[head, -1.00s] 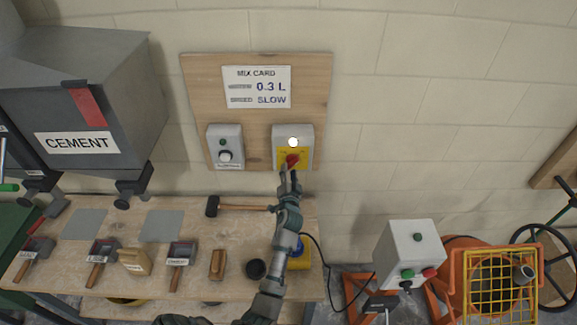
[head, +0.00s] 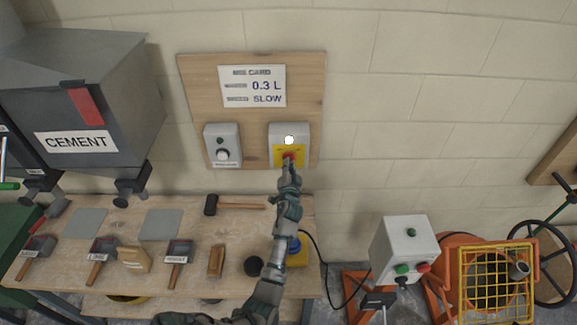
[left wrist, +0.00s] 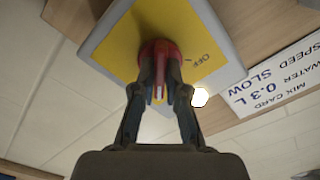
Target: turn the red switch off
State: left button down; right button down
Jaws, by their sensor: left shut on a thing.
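The red switch (head: 289,156) is a round knob on a yellow plate (head: 278,158) on a grey box, fixed to a wooden wall board. My left gripper (head: 289,164) reaches up to it and covers part of it. In the left wrist view, the fingers of my left gripper (left wrist: 160,72) are shut on the sides of the red switch (left wrist: 158,48). The word OFF shows on the plate beside the knob. The knob's pointing direction is hard to tell. A white lamp (head: 289,140) above the knob looks lit. My right gripper is not in view.
A second grey box with a dial (head: 222,154) is left of the switch box, below the mix card (head: 252,86). The bench (head: 130,210) below holds a hammer (head: 235,206) and several scoops. A cement hopper (head: 85,100) stands at left, a mixer (head: 490,280) at right.

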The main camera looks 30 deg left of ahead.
pick_arm(q)
jog(key=n+b, duration=0.1)
jog(key=n, duration=0.5)
jog(key=n+b, duration=0.1)
jog(key=n, duration=0.5)
jog(key=n+b, duration=0.1)
jog(key=n, duration=0.4)
jog(key=shift+d+f+n+b, duration=0.1)
jog(key=shift+f+n+b, duration=0.2)
jog(key=shift+f+n, duration=0.1)
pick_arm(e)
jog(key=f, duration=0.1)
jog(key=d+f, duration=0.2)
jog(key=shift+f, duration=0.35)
pick_arm(q)
jog(key=shift+f, duration=0.1)
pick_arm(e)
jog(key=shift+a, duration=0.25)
pick_arm(q)
jog(key=c, duration=1.2)
grip_release()
jog(key=shift+s+r, duration=0.1)
jog(key=shift+r, duration=0.2)
